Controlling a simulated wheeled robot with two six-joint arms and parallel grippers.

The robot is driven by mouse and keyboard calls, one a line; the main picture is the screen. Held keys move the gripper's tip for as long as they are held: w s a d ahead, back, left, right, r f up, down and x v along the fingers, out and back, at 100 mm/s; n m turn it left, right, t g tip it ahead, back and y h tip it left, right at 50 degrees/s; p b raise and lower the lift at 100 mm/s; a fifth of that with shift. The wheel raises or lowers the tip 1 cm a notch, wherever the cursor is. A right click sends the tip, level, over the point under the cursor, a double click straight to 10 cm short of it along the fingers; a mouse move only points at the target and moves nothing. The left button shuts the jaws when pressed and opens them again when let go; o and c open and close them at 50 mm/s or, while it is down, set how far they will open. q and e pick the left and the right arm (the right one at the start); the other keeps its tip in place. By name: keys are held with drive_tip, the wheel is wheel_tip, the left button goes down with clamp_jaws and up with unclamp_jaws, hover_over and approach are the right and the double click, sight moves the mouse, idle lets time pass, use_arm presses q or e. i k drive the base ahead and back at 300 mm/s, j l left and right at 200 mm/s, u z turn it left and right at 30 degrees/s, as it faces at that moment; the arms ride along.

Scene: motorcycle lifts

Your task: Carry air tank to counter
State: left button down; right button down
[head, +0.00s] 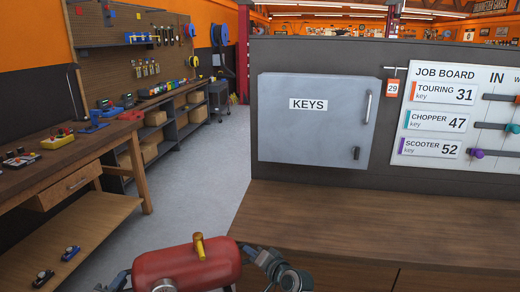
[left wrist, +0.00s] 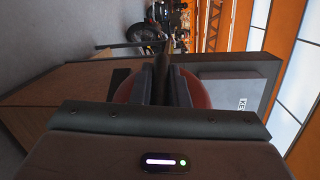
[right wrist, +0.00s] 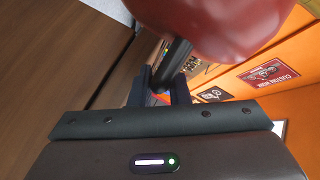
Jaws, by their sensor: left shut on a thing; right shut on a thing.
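The red air tank (head: 185,266) is at the bottom of the head view, lying sideways with a yellow fitting on top. It is held in front of the wooden counter (head: 380,226), near its left end. My left gripper (head: 118,284) is at the tank's left end. In the left wrist view its fingers (left wrist: 163,88) are shut on a dark part, with the red tank (left wrist: 122,90) behind. My right gripper (head: 262,256) is at the tank's right end. In the right wrist view its fingers (right wrist: 168,82) close on a dark part below the red tank (right wrist: 220,25).
A grey KEYS cabinet (head: 315,125) and a job board (head: 455,115) with key hooks stand above the counter. The counter top in front of them is bare. A workbench (head: 40,165) with tools runs along the left. Open grey floor (head: 200,180) lies between.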

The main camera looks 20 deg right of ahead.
sight(444, 229)
drive_tip(key=k+l+z, duration=0.15)
drive_tip(key=z, duration=0.25)
drive_tip(key=k+l+z, duration=0.1)
drive_tip(key=l+z, duration=0.3)
